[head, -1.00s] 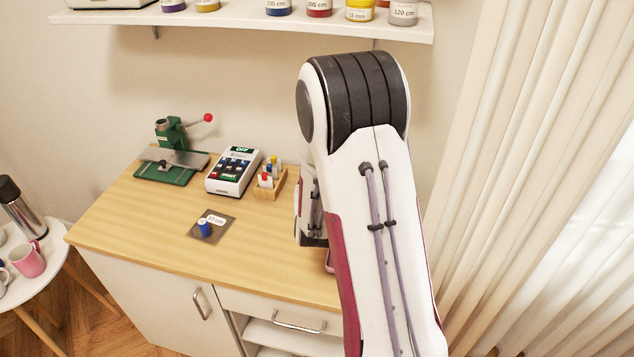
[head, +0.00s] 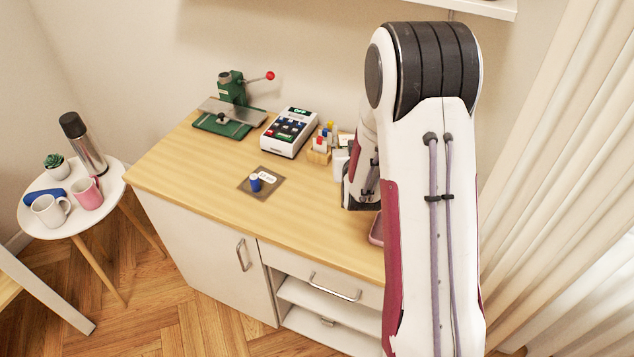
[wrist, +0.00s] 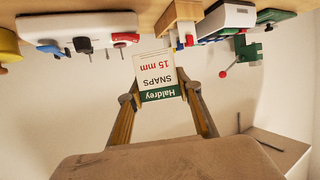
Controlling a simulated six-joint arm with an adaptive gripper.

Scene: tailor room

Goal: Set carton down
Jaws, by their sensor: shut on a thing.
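A white carton (wrist: 158,72) with a green band, printed "Haldrey SNAPS 15 mm", shows in the wrist view, where its print is upside down. My gripper (wrist: 161,95) is shut on it, one finger on each side. The wooden worktop (wrist: 80,6) runs along the top of that view, past the carton's far end; I cannot tell whether they touch. In the head view my arm hides the gripper's fingers. A small white shape just left of my wrist, beside the wooden holder (head: 318,156), may be the carton. The worktop (head: 205,190) also shows there.
A dark square mat (head: 250,190) carries a blue spool (head: 255,182) and a label. A keypad device (head: 289,132) and a green press (head: 232,105) stand at the back. A pink-edged item (head: 376,230) lies by my arm. The worktop's front left is clear.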

